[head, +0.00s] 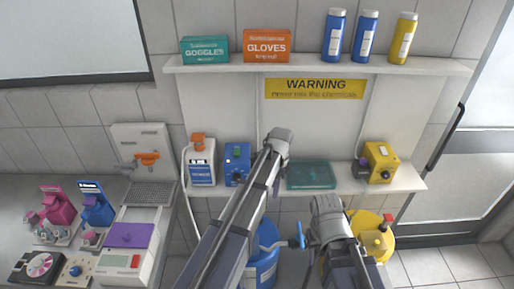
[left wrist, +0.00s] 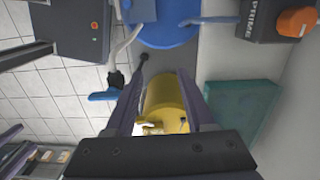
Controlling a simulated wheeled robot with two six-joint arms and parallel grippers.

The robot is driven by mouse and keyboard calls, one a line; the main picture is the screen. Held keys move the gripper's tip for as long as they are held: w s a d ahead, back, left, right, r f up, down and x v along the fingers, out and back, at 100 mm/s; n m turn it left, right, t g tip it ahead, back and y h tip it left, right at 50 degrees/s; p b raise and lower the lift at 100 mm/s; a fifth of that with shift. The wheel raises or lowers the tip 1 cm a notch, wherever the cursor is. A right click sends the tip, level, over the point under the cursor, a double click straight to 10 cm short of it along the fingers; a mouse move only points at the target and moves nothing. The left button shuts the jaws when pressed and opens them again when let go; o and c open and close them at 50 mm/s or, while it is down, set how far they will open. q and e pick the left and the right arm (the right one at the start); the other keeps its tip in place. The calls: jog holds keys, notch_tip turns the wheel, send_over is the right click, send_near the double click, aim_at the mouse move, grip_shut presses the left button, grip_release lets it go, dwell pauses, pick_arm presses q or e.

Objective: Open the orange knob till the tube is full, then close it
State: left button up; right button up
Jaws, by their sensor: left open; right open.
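An orange knob (head: 198,141) tops the white-and-blue unit (head: 201,170) at the left end of the lower shelf. An orange knob also shows at the upper right of the left wrist view (left wrist: 297,22), on a dark unit. Another orange piece (head: 147,157) is on the white panel further left. A thin pale tube (head: 187,205) runs down beside the unit; its fill level cannot be told. My left gripper (head: 279,138) is right of the knob, apart from it; its fingers are spread and empty in the left wrist view (left wrist: 160,80). My right gripper (head: 326,205) is low, below the shelf.
A blue unit (head: 237,163), a teal tray (head: 311,176) and a yellow unit (head: 381,161) stand on the lower shelf (head: 412,181). Below are a blue barrel (head: 264,268), a blue handle (head: 297,238) near my right gripper, and a yellow barrel (head: 362,218). A cluttered bench is at left.

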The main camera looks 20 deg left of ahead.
pick_arm(q)
jog(key=w+a+r+m+p, duration=0.1)
jog(key=w+a+r+m, duration=0.1)
jog(key=w+a, duration=0.1)
jog(key=w+a+r+m+p, duration=0.2)
jog(key=w+a, duration=0.1)
jog(key=w, duration=0.3)
jog(key=w+a+r+m+p, duration=0.2)
jog(key=w+a+r, duration=0.1)
jog(key=w, duration=0.1)
jog(key=shift+w+a+m, duration=0.3)
jog(key=shift+w+a, duration=0.3)
jog(key=shift+a, duration=0.05)
jog(key=shift+f+m, duration=0.1)
jog(key=shift+m, duration=0.2)
pick_arm(e)
notch_tip(320, 180, up, 7)
pick_arm(q)
jog(key=shift+f, duration=0.1)
pick_arm(e)
jog(key=shift+f, duration=0.2)
pick_arm(q)
notch_tip(320, 180, down, 8)
jog(key=b, duration=0.7)
jog(key=shift+r+b, duration=0.2)
jog(key=shift+b, duration=0.2)
pick_arm(e)
notch_tip(320, 180, down, 8)
jog(key=shift+r, duration=0.25)
